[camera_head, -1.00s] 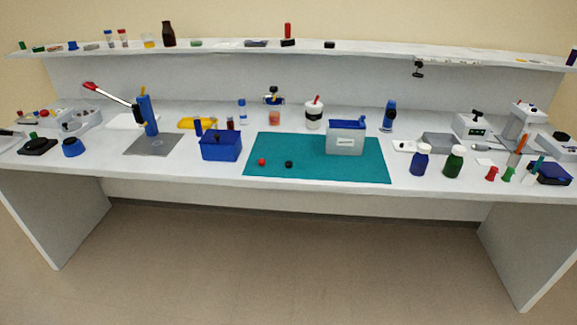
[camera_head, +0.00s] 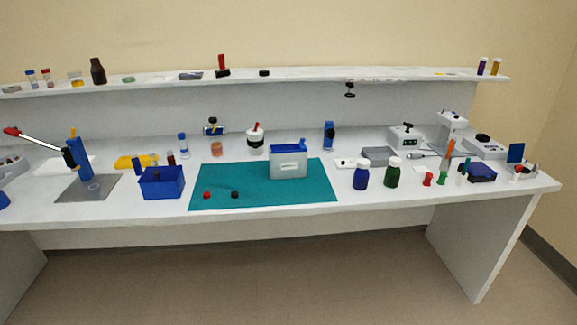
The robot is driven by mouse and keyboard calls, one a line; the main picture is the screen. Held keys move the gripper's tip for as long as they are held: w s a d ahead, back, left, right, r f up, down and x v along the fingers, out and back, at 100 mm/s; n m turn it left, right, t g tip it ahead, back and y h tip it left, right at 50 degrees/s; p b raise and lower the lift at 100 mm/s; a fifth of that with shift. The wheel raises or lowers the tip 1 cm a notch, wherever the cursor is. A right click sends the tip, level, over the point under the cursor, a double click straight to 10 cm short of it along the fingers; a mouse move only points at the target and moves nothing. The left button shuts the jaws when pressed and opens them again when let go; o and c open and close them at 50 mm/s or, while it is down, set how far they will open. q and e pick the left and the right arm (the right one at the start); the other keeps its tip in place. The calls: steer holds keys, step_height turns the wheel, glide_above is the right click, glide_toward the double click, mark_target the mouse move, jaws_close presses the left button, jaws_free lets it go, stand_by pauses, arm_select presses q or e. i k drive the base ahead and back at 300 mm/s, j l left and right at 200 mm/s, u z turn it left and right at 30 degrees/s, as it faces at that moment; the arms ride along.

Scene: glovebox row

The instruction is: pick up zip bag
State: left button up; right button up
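I cannot make out a zip bag for certain. A small pale flat piece (camera_head: 424,169) lies on the bench right of the green bottle, too small to identify. Another pale flat item (camera_head: 160,79) lies on the upper shelf and is also unclear. A grey box (camera_head: 288,165) with a white label and blue top edge stands on the teal mat (camera_head: 290,194). Neither of my grippers is in view.
The white bench (camera_head: 370,203) carries a blue bin (camera_head: 162,183), a blue bottle (camera_head: 361,177), a green bottle (camera_head: 393,174) and a lever press (camera_head: 78,155). A red cap (camera_head: 207,195) and black cap (camera_head: 235,195) lie on the mat. Its front right is clear.

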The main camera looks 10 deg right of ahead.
mark_target(286, 160)
steer(key=i+l, duration=0.2)
steer(key=i, duration=0.4)
steer(key=i+l, duration=0.15)
steer(key=i, duration=0.4)
steer(key=i+l, duration=0.2)
steer(key=i, duration=0.4)
steer(key=l+u, duration=0.1)
steer(key=u, duration=0.15)
steer(key=k+l+u, duration=0.1)
steer(key=u, duration=0.2)
